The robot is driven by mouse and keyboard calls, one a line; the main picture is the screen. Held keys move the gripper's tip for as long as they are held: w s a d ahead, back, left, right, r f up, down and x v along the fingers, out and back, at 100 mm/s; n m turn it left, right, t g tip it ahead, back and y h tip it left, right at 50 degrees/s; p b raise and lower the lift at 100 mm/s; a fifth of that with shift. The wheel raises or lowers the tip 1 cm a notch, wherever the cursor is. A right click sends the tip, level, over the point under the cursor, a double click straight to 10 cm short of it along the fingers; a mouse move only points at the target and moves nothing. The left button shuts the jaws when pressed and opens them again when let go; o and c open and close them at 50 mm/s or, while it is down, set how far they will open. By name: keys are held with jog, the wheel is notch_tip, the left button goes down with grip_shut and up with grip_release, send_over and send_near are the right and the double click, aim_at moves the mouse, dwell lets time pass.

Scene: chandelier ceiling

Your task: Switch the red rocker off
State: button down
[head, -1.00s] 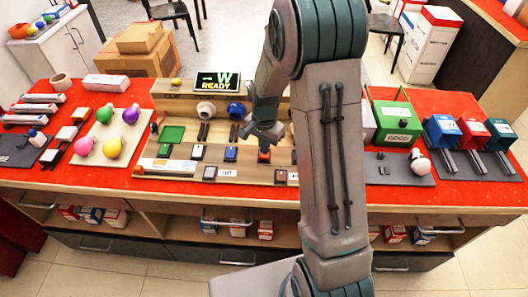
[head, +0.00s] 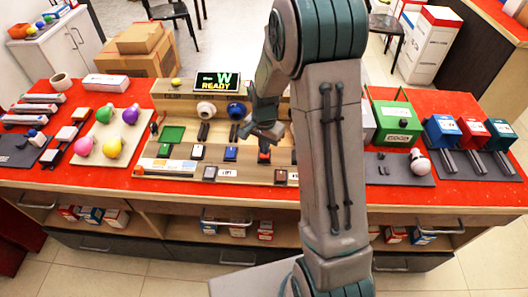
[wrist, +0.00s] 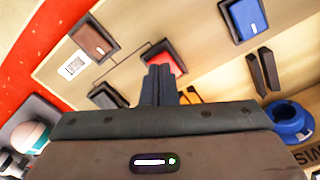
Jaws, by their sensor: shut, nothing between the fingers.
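The red rocker (head: 264,156) sits in a dark frame on the wooden board, just below my gripper (head: 266,138) in the head view. In the wrist view the red rocker (wrist: 163,52) shows beyond my fingertips (wrist: 159,72), which overlap its lower edge and hide part of it. My gripper is shut and empty, with its fingers together. I cannot tell whether the fingertips touch the rocker, nor which way it is tipped.
A blue rocker (head: 231,153) and a white-topped one (head: 197,152) stand to the left. A brown rocker (wrist: 94,41) and a dark one (wrist: 107,95) lie near the fingers. A blue round knob (head: 237,110) and a screen reading "READY" (head: 217,82) are behind.

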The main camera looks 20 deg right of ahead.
jog(key=shift+f+b, duration=0.75)
jog(key=shift+f, duration=0.15)
dwell(0.6)
jog(key=shift+r+p, duration=2.3)
jog(key=shift+r, duration=1.2)
jog(key=shift+r, duration=0.1)
jog(key=s+r+n+t, duration=0.3)
jog(key=s+r+n, duration=0.6)
jog(key=s+r, duration=0.8)
jog(key=s, duration=0.4)
jog(key=shift+s+r+n, duration=0.15)
jog(key=shift+r+n, duration=0.15)
jog(key=shift+n, duration=0.1)
